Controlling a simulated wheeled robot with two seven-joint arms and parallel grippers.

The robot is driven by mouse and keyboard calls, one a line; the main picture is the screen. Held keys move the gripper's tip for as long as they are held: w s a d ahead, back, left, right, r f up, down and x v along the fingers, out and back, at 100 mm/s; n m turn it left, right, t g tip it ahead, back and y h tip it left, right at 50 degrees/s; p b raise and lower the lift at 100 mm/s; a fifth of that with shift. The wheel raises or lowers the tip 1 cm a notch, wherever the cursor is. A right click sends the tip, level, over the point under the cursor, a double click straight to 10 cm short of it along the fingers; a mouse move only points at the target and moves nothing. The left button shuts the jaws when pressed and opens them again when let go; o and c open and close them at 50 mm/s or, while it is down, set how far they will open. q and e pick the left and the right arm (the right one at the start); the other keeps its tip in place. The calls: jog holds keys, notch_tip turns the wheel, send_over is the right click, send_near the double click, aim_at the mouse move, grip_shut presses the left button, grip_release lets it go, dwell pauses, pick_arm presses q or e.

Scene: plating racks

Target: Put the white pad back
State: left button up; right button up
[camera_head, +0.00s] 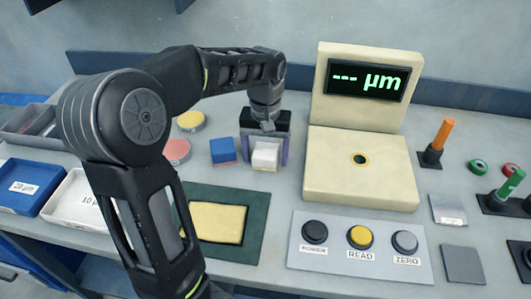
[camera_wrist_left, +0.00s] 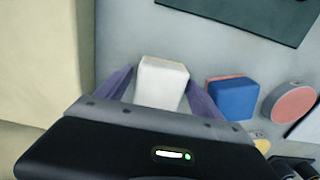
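The white pad (camera_head: 265,155) is a small block with a white top and a tan lower layer. It appears to rest on the bench just right of a blue pad and left of the gauge base. My left gripper (camera_head: 264,162) points down over it, with one purple finger on each side. In the left wrist view the white pad (camera_wrist_left: 161,84) sits between the spread fingers (camera_wrist_left: 160,78), with narrow gaps beside it, so the gripper looks open. My right gripper is not in view.
The blue pad (camera_head: 223,152) with a red layer stands close on the left, beside pink (camera_head: 175,151) and yellow (camera_head: 191,121) discs. The cream gauge (camera_head: 359,170) stands close on the right. A green mat (camera_head: 257,218) with a yellow cloth and a button panel (camera_head: 330,262) lie in front.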

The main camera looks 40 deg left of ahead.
aim_at(265, 151)
pick_arm(q)
notch_tip(265, 151, up, 8)
jog(key=shift+f, duration=0.1)
dwell(0.6)
dwell(0.8)
